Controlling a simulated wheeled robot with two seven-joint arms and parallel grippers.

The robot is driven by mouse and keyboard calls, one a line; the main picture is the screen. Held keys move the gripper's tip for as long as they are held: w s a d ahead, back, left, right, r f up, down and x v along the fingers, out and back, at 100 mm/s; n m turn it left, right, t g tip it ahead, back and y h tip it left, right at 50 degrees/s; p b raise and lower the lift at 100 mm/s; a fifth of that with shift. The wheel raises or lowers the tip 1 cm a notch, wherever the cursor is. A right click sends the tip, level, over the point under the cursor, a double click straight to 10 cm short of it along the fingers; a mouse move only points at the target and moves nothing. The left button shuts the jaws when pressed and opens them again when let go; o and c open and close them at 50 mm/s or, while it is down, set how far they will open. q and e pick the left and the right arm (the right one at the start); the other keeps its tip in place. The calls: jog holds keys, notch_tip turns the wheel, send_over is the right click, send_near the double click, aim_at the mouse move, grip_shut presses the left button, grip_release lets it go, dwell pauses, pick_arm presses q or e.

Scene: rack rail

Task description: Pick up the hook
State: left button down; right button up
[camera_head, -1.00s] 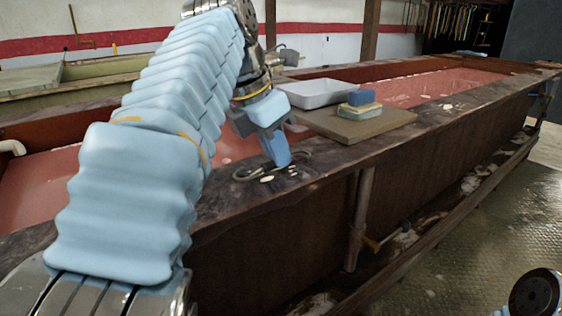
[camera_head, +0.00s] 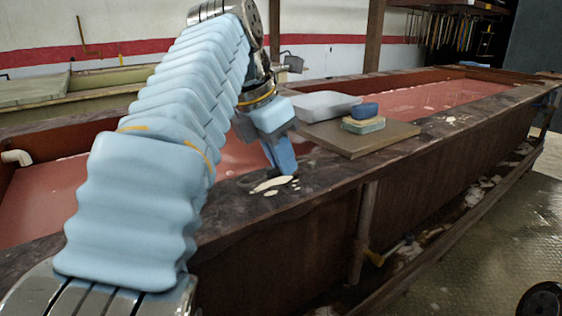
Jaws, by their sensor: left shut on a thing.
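My left arm comes in from the left, and its light blue gripper (camera_head: 284,158) points down over the dark rim of the long tank (camera_head: 330,182). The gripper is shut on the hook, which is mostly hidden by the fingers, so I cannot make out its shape. The fingertips are just above or at the rim, beside pale flaky patches; I cannot tell whether they touch it. My right gripper is not in view.
A brown board (camera_head: 362,138) on the rim bears stacked blue and yellowish sponges (camera_head: 364,112). A grey-white tray (camera_head: 322,106) stands beside them. Reddish liquid (camera_head: 430,94) fills the tank.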

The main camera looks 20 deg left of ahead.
pick_arm(q)
jog(key=s+a+r+p, duration=0.2)
jog(key=s+r, duration=0.9)
jog(key=s, duration=0.2)
jog(key=shift+s+a+r, duration=0.3)
jog(key=shift+s, duration=0.1)
